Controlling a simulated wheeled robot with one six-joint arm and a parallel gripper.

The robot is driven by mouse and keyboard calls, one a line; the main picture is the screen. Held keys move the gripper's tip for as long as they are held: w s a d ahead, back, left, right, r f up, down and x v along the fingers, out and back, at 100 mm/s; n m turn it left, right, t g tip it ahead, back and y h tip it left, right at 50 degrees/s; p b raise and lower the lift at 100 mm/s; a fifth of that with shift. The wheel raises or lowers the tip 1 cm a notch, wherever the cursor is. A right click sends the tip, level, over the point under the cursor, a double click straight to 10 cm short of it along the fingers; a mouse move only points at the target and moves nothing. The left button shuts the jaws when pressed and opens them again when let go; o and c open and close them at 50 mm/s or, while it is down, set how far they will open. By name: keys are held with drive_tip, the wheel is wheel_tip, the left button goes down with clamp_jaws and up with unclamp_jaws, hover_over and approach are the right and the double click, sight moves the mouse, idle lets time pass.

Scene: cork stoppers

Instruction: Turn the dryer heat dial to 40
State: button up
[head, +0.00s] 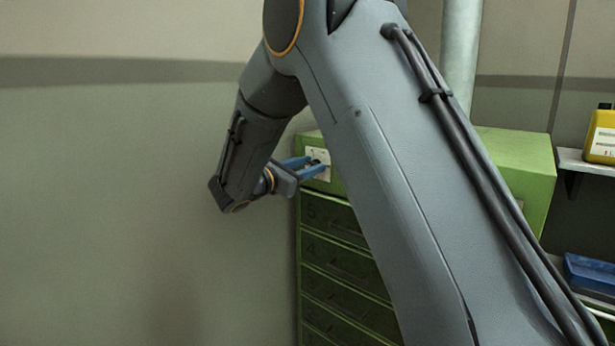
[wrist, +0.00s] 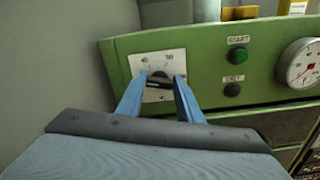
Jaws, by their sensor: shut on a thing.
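The dryer (head: 520,160) is a green cabinet with numbered drawers below its control panel. In the wrist view, the heat dial (wrist: 159,76) is a dark knob on a white scale plate (wrist: 143,62) at the panel's left end. Marks that look like 40 and 50 show along the plate's top edge. My gripper (wrist: 161,82) has its blue fingers closed on the dial from both sides. In the head view my gripper (head: 318,166) reaches the panel. The dial's pointer is too small to read.
Right of the dial are a green START button (wrist: 238,55), a dark button marked like OFF (wrist: 232,89) and a round gauge (wrist: 301,64). A wall stands close on the left. A yellow container (head: 601,137) and a blue bin (head: 590,275) sit on shelves at right.

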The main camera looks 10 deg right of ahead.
drive_tip(key=m+b, duration=0.2)
drive_tip(key=b, duration=0.2)
drive_tip(key=m+b, duration=0.3)
drive_tip(key=b, duration=0.1)
drive_tip(key=m+b, duration=0.3)
drive_tip(key=b, duration=0.2)
drive_tip(key=shift+s+f, duration=0.1)
drive_tip(key=shift+f, duration=0.15)
drive_tip(key=shift+r+m+b, duration=0.1)
drive_tip(key=shift+m+b, duration=0.2)
drive_tip(key=shift+m, duration=0.1)
drive_tip(key=o, duration=1.1)
drive_tip(key=shift+s, duration=0.1)
drive_tip(key=shift+b+v, duration=0.65)
drive_tip(key=shift+v, duration=3.2)
